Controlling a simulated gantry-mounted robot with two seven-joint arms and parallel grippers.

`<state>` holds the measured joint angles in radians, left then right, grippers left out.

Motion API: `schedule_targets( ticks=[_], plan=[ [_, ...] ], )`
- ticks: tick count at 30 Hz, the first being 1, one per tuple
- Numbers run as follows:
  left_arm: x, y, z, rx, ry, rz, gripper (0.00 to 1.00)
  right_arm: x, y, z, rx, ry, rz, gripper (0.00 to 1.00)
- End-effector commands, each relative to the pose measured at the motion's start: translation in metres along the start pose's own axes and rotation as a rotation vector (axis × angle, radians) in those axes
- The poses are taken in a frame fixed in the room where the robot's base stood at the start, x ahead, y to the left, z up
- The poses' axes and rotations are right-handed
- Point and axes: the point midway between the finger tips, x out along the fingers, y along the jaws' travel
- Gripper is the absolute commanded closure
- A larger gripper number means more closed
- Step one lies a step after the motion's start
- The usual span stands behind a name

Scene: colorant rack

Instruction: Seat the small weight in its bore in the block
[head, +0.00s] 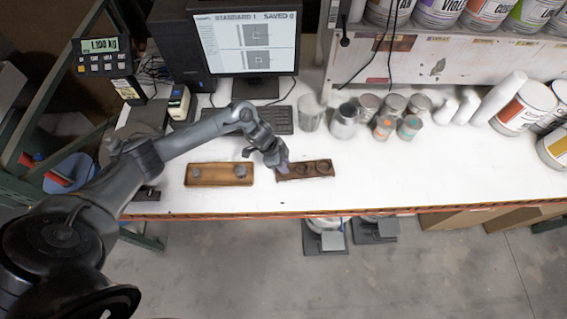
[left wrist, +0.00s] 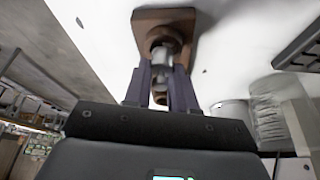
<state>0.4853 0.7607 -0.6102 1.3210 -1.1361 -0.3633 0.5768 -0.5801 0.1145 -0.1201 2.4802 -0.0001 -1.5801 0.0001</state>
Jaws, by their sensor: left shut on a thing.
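My left gripper (head: 284,168) is over the left end of the brown wooden block (head: 312,175) on the white bench. In the left wrist view its fingers (left wrist: 162,72) are shut on a grey metal cylinder, the small weight (left wrist: 161,56). The weight is at the near end of the block (left wrist: 166,15), close to a dark round bore; how far it is in, if at all, I cannot tell. In the head view the gripper hides the weight and this end of the block. Two more round bores show in the block's middle and right. My right gripper is not in view.
A wooden tray (head: 219,183) with grey weights lies left of the block. Metal cans (head: 343,121) and small jars stand behind it to the right. A keyboard (head: 270,114) and monitor (head: 247,40) are behind. The bench is clear to the right of the block.

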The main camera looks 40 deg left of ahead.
Motion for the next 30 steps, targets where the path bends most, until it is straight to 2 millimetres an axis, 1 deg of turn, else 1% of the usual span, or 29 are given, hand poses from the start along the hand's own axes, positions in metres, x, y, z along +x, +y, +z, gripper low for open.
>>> schedule_targets(
  ticks=[10, 26, 30],
  plan=[
    [0.001, 0.0, 0.0, 0.0, 0.001, 0.0, 1.0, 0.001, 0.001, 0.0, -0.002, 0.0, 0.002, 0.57],
    [0.012, 0.0, 0.005, 0.0, 0.0, 0.0, 1.0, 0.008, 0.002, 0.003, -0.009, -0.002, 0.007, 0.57],
    [0.011, 0.0, 0.004, 0.0, 0.0, 0.0, 1.0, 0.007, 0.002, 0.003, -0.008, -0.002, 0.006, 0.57]
  ],
)
